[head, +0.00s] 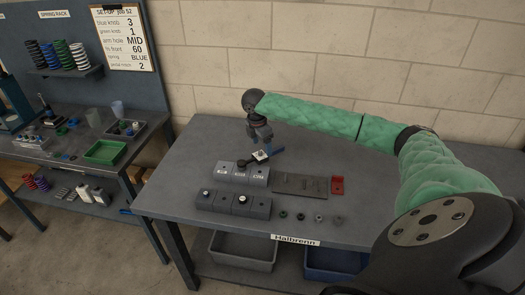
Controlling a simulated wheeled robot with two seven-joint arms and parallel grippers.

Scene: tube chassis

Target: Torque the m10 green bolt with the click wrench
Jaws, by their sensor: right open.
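My right gripper (260,153) is at the end of the green-sleeved arm, pointing down just behind the back row of grey blocks (242,173). It is open. A small white-topped piece and a dark tool-like shape lie right by its fingers; I cannot tell whether they touch. A front row of grey blocks (235,204) carries small round bolt-like heads. A small dark greenish round part (283,214) lies to its right; I cannot make out which bolt is the green M10. My left gripper is not in view.
A dark flat plate (300,186) and a red block (337,186) lie right of the blocks. Several small round parts line the front edge. Bins (243,250) stand below. A side bench at left holds a green tray (105,152). The table's left corner is clear.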

